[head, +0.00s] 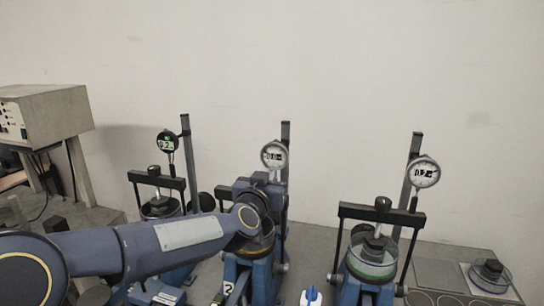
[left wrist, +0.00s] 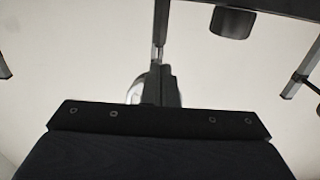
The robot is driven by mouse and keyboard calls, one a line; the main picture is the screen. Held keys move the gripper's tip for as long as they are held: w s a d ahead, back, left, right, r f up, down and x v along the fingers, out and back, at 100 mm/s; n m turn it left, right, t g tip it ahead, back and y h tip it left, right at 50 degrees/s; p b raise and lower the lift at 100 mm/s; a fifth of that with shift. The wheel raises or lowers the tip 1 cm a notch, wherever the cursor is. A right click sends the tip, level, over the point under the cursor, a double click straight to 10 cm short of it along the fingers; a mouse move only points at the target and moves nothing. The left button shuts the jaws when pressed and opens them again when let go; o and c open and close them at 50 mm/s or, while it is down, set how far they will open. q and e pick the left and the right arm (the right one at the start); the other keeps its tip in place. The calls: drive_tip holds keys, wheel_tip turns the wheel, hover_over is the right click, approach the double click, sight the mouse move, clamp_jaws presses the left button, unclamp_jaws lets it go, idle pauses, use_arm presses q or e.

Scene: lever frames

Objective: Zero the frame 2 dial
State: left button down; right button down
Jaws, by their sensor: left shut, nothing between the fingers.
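Frame 2 (head: 262,272) is the middle blue lever frame in the head view, with a "2" label low on its front. Its round dial (head: 274,155) sits high on a dark post. The dial's face shows dark markings too small to read. My left arm reaches across from the left, and my left gripper (head: 262,178) is just below the dial, covering the frame's upper part. In the left wrist view the fingers (left wrist: 161,86) are shut and empty, with the dial's rounded edge (left wrist: 136,90) showing partly behind them. I cannot tell whether they touch. My right gripper is not in view.
A left frame with a small dark dial (head: 167,142) and a right frame with a pale dial (head: 423,172) flank frame 2. A grey instrument box (head: 45,112) stands far left. A blue-and-white piece (head: 311,297) is at the front. A round weight (head: 490,272) lies far right.

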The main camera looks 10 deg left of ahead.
use_arm(q)
drive_tip(key=shift+d+r+p, duration=0.2)
drive_tip(key=shift+r+p, duration=0.05)
drive_tip(key=shift+p, duration=0.15)
drive_tip(key=s+f, duration=0.1)
drive_tip(key=s, duration=0.5)
drive_tip(key=shift+b, duration=0.35)
idle(0.4)
drive_tip(key=shift+a, duration=0.1)
drive_tip(key=s+a+f+n+g+h, duration=0.1)
drive_tip(key=s+f+g, duration=0.5)
drive_tip(key=s, duration=1)
drive_tip(key=s+a+f+n+g+h, duration=0.1)
drive_tip(key=s+f+g, duration=0.5)
drive_tip(key=s+f, duration=0.7)
drive_tip(key=s+a+h, duration=0.1)
drive_tip(key=s, duration=0.2)
drive_tip(key=shift+s+a+f+b, duration=0.2)
drive_tip(key=shift+s+a+b, duration=0.1)
drive_tip(key=shift+s+b, duration=0.05)
idle(0.3)
